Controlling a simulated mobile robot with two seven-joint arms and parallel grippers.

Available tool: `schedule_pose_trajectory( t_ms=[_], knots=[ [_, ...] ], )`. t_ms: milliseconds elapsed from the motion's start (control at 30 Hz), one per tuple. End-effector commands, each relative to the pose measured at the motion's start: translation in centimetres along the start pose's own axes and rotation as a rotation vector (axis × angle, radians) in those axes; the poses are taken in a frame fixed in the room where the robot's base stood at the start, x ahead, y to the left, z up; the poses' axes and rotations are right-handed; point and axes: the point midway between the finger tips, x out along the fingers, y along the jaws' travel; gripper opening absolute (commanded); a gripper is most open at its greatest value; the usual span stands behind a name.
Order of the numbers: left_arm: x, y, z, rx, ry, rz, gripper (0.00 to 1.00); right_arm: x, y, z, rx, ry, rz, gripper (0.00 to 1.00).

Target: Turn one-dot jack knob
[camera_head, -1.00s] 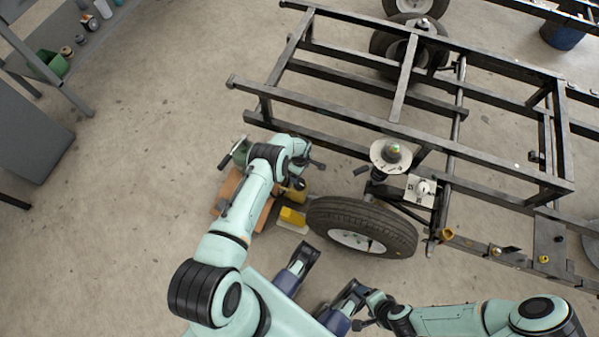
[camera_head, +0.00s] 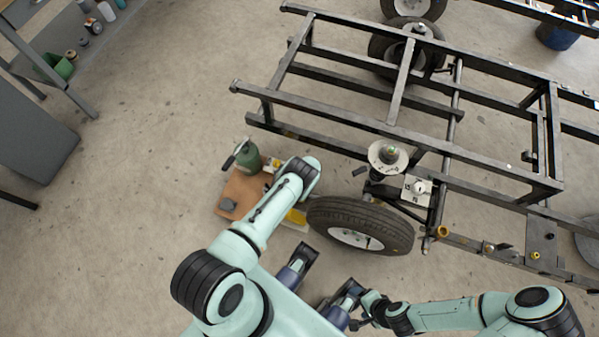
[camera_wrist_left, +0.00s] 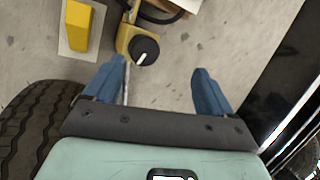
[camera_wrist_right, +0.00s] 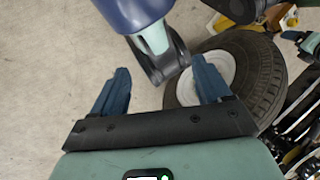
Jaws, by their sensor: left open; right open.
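In the left wrist view, a round black knob (camera_wrist_left: 145,50) with a white mark sits on a yellow jack body (camera_wrist_left: 126,38). I cannot make out any dots. My left gripper (camera_wrist_left: 160,70) is open and empty; the knob lies just beyond its fingertips, nearer the left finger. In the head view my left arm hides this gripper and the knob. A green bottle-shaped jack (camera_head: 248,158) stands on a brown board (camera_head: 232,200). My right gripper (camera_wrist_right: 160,70) is open and empty; it is small at the bottom of the head view (camera_head: 357,324).
A yellow block (camera_wrist_left: 75,27) on a light plate stands beside the knob. A shelf (camera_head: 65,85) is at upper left. The floor between shelf and board is clear.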

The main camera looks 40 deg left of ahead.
Motion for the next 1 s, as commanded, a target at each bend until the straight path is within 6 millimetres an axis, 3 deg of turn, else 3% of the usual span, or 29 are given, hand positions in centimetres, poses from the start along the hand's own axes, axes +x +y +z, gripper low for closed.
schedule_pose_trajectory(
  t_ms=[100, 200, 333, 567, 767, 1000],
  knots=[
    [-0.7, 0.7, -0.8, 0.500, 0.020, -0.028, 0.84, -0.9, -0.2, 0.6, -0.001, -0.016, 0.001, 0.77],
    [-1.0, 1.3, -1.2, 0.824, 0.031, -0.041, 0.84, -1.2, -0.3, 1.0, -0.001, -0.027, 0.002, 0.77],
    [-1.2, 1.9, -1.4, 1.082, 0.040, -0.048, 0.84, -1.4, -0.3, 1.3, -0.001, -0.037, 0.003, 0.77],
    [-0.4, 2.2, -1.5, 1.174, 0.043, -0.049, 0.84, -0.6, -0.1, 1.1, -0.001, -0.031, 0.001, 0.77],
    [1.9, 2.2, -1.6, 1.166, 0.042, -0.048, 0.84, 1.6, 0.2, -0.1, -0.004, 0.000, -0.006, 0.77],
    [5.0, 2.1, -1.8, 1.165, 0.042, -0.049, 0.84, 4.4, 1.1, -4.5, 0.003, 0.115, -0.006, 0.77]
  ],
)
